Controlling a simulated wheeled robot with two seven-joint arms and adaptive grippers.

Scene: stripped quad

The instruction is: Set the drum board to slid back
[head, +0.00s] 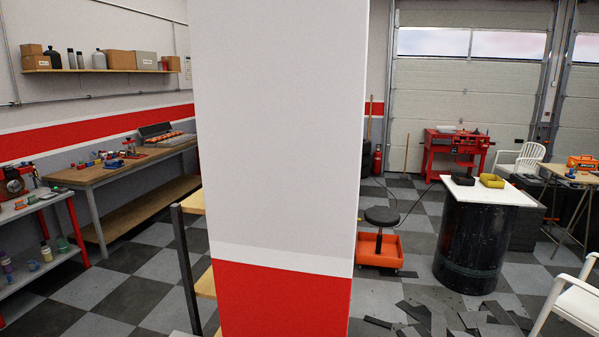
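The drum board is a white square board (487,193) lying on top of a black drum (469,244) at the right of the head view. A dark tray (463,180) and a yellow tray (491,181) sit on the board near its back edge. The board overhangs the drum's rim. Neither of my grippers is in view.
A white and red pillar (284,140) blocks the middle. A black stool on an orange base (379,253) stands left of the drum. Dark scraps (420,314) litter the checkered floor before it. A white chair (575,305) is at right. Workbenches line the left.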

